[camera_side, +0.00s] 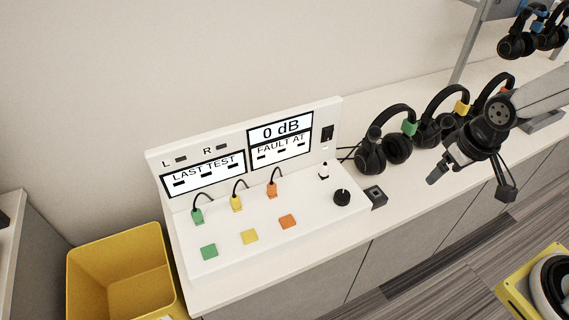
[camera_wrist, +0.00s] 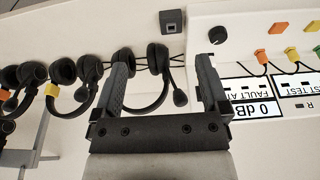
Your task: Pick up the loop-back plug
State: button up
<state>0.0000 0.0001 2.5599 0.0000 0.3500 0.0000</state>
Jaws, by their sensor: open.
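No part is labelled as the loop-back plug. I cannot tell which is the plug. My gripper (camera_side: 470,182) is open and empty, above and right of both. In the wrist view its fingers (camera_wrist: 165,62) are wide apart, and the right one covers part of the console.
Headsets with coloured tags (camera_side: 398,148) stand along the bench right of the console. A yellow bin (camera_side: 120,273) is at the left. The front bench strip is clear.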

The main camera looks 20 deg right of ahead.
dwell(0.4)
jog(key=shift+c, duration=1.3)
jog(key=shift+r, duration=0.1)
jog(key=shift+w+v, duration=0.55)
jog(key=shift+v, duration=1.85)
jog(key=n+y, duration=0.3)
jog(key=n, duration=0.6)
send_over(326, 164)
jog(key=s+d, duration=0.2)
notch_tip(326, 164, down, 14)
jog(key=shift+w+a+t, duration=0.15)
jog(key=shift+w+t, duration=0.05)
jog(key=shift+t, duration=0.1)
jog(key=shift+x, duration=1.25)
